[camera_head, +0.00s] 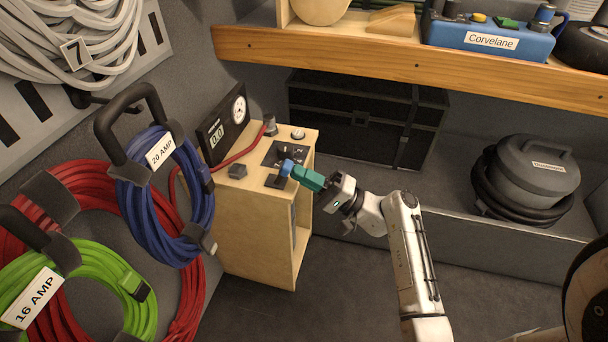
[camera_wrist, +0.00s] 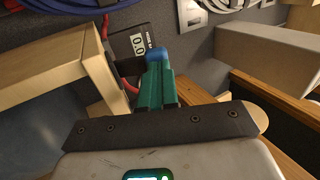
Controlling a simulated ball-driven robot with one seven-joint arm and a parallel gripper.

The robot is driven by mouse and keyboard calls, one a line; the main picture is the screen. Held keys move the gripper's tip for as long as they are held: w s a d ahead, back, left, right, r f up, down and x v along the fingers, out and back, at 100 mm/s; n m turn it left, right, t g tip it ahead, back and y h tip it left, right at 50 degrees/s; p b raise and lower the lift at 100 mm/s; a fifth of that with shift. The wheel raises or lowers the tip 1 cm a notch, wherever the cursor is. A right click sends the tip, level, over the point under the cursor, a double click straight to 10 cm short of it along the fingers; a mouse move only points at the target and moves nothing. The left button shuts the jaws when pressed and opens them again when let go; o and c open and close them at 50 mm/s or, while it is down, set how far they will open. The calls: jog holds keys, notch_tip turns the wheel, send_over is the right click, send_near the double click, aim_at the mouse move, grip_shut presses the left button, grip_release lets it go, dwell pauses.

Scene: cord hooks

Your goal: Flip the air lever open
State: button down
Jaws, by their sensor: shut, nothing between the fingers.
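My gripper (camera_head: 295,171) has teal fingers, held together over the top of a wooden cabinet (camera_head: 255,205). It also shows in the wrist view (camera_wrist: 155,80). A blue piece (camera_head: 286,167) sits right at the finger ends; I cannot tell whether it is part of the fingertips or of a lever. It also shows in the wrist view (camera_wrist: 156,56). A black panel (camera_head: 271,157) with dark fittings lies on the cabinet top beside the fingertips. The air lever is not clearly made out there, and its position cannot be told. The fingers hide part of this area.
A gauge box (camera_head: 223,124) reading 0.0 stands at the cabinet's back left. A red hose (camera_head: 243,153) crosses the top. Blue (camera_head: 161,195), red and green cords hang at left. A wooden shelf (camera_head: 395,56) runs above a black case (camera_head: 360,115). A grey canister (camera_head: 527,175) stands at right.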

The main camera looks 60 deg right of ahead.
aim_at(288, 164)
jog(key=shift+r, duration=0.15)
jog(key=r+g+p, duration=0.1)
jog(key=p, duration=0.3)
jog(key=w+r+g+h+p, duration=0.1)
jog(key=p, duration=0.3)
jog(key=w+r+g+p, duration=0.1)
jog(key=g+p, duration=0.1)
jog(key=p, duration=0.2)
jog(key=shift+a+r+h, duration=0.1)
jog(key=shift+a+h, duration=0.2)
jog(key=shift+a, duration=0.05)
jog(key=g+p, duration=0.1)
jog(key=p, duration=0.1)
jog(key=w+g+p, duration=0.1)
jog(key=p, duration=0.2)
jog(key=shift+a+r+h, duration=0.25)
jog(key=shift+r+h, duration=0.05)
jog(key=shift+s+d+f+b, duration=0.1)
jog(key=shift+f+b, duration=0.55)
jog(key=shift+b, duration=0.1)
jog(key=shift+r, duration=0.1)
